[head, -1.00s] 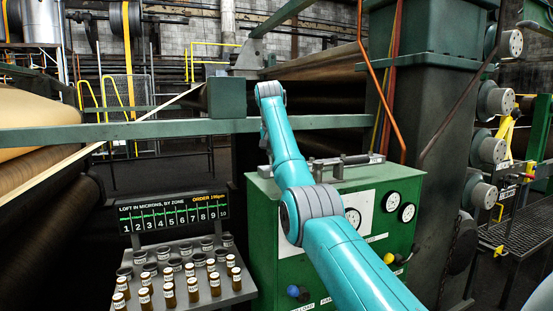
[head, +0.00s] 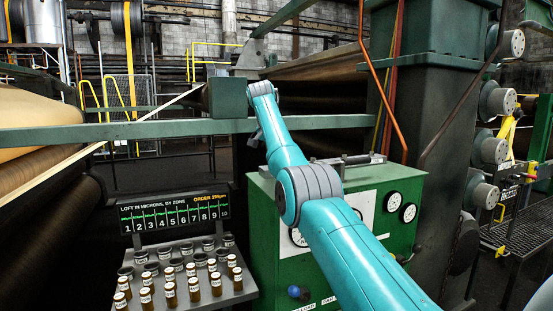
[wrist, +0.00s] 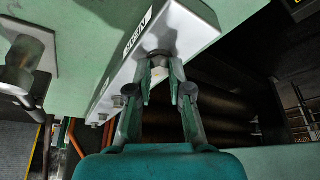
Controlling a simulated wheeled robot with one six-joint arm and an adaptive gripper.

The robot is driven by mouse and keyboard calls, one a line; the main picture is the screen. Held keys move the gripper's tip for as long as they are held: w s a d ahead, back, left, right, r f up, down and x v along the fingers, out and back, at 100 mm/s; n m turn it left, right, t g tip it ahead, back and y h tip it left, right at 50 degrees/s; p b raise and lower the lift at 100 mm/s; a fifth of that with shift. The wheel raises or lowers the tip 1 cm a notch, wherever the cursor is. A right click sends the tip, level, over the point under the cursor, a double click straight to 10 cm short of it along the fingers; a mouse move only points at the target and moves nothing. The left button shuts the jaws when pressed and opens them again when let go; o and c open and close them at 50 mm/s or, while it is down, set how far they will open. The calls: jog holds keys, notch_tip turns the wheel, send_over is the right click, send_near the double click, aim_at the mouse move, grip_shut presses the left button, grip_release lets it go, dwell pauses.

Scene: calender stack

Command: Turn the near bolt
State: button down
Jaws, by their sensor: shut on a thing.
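In the wrist view my gripper (wrist: 160,76) points up at the underside of a pale grey bar (wrist: 185,28) fixed to a green beam. Its two fingers are closed on either side of a bolt (wrist: 160,57), with the bolt's end between the tips. The fingers hide part of the bolt's sides. In the head view my teal arm reaches up to the green beam, and its end is hidden there, so neither gripper nor bolt shows.
Smaller bolt heads (wrist: 102,117) sit further along the bar. A metal cylinder (wrist: 20,62) hangs at the left. In the head view a green cabinet (head: 266,220) with gauges stands under my arm, beside a rack of bottles (head: 190,285). A horizontal green rail (head: 150,130) crosses behind my arm.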

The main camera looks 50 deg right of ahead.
jog(key=c, duration=1.1)
grip_release()
jog(key=shift+o, duration=0.2)
jog(key=v, duration=0.7)
jog(key=shift+r, duration=0.3)
jog(key=shift+s+a, duration=0.1)
jog(key=shift+a, duration=0.05)
